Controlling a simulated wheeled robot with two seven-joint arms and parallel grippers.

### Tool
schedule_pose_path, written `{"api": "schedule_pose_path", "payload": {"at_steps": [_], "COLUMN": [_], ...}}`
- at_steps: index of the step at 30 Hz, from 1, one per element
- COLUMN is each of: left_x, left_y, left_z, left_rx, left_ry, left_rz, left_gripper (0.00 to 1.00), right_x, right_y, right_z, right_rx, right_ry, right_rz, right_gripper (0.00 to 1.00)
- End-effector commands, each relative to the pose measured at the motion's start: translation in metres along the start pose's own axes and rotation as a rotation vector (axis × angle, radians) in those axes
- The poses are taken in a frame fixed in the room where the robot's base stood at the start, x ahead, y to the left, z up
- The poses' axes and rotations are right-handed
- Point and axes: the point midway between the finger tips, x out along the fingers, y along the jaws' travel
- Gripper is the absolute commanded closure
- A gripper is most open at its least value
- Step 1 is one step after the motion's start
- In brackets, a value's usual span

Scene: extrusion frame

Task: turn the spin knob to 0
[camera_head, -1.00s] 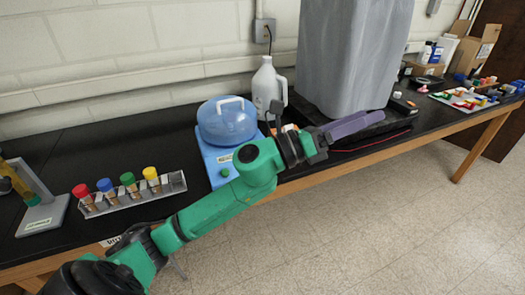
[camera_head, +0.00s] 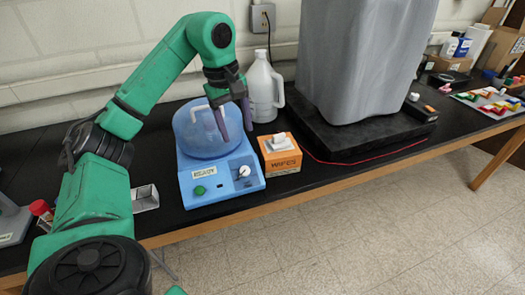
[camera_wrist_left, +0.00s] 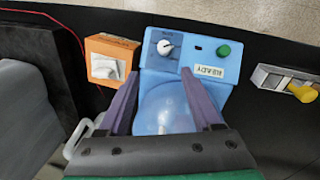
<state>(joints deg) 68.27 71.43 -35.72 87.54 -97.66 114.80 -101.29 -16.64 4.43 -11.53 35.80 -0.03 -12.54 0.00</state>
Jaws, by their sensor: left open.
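The blue centrifuge (camera_head: 218,188) stands on the black bench with a clear domed lid (camera_head: 195,135) on it. Its white spin knob (camera_head: 244,171) is on the front panel, right of a label and a green button (camera_head: 199,190). In the left wrist view the knob (camera_wrist_left: 166,47) shows a pointer, but its scale is too small to read. My left gripper (camera_head: 234,122) is open and empty, pointing down above the lid, behind the knob. In the left wrist view its fingers (camera_wrist_left: 163,107) are apart over the dome, with the knob beyond them. My right gripper is not in view.
An orange wipes box (camera_head: 281,157) stands close right of the centrifuge, with a white jug (camera_head: 263,92) behind.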

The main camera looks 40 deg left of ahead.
Motion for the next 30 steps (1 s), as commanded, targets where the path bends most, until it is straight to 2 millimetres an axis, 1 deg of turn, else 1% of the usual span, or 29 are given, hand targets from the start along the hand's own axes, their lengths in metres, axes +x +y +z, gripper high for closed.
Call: {"api": "schedule_pose_path", "payload": {"at_steps": [2,3,5,7,8,10,12,14,17,19,21,24,26,30], "left_x": [0.003,0.009,0.020,0.038,0.043,0.061,0.076,0.093,0.116,0.128,0.137,0.143,0.144,0.145], "left_y": [-0.003,-0.003,-0.003,-0.004,-0.004,-0.004,-0.004,-0.004,-0.004,-0.003,-0.003,-0.003,-0.002,-0.002], "left_z": [-0.002,-0.002,-0.001,-0.001,-0.001,-0.001,-0.002,-0.001,-0.001,-0.001,-0.001,-0.001,-0.001,-0.001], "left_rx": [-0.002,-0.002,-0.001,-0.001,-0.002,-0.003,-0.003,-0.002,-0.002,-0.002,-0.002,-0.002,-0.002,-0.002], "left_ry": [0.003,0.003,0.003,0.000,0.001,0.001,0.002,0.001,0.001,0.001,0.001,0.002,0.002,0.002], "left_rz": [-0.007,-0.008,-0.009,-0.009,-0.010,-0.011,-0.013,-0.013,-0.011,-0.009,-0.007,-0.004,-0.004,-0.004], "left_gripper": [0.34,0.34,0.34,0.34,0.34,0.34,0.34,0.34,0.34,0.34,0.34,0.34,0.34,0.34], "right_x": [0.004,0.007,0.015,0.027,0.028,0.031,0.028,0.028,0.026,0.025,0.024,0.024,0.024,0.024], "right_y": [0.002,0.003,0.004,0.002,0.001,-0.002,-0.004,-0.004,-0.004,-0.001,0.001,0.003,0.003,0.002], "right_z": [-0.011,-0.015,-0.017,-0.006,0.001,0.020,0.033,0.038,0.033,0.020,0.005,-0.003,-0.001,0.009], "right_rx": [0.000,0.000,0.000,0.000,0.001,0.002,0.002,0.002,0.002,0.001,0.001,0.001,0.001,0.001], "right_ry": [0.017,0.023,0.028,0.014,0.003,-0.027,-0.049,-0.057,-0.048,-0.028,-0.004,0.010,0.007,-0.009], "right_rz": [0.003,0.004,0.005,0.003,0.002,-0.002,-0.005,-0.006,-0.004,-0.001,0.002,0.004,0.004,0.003], "right_gripper": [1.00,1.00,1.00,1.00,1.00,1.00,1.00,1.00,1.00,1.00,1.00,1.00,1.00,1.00]}}
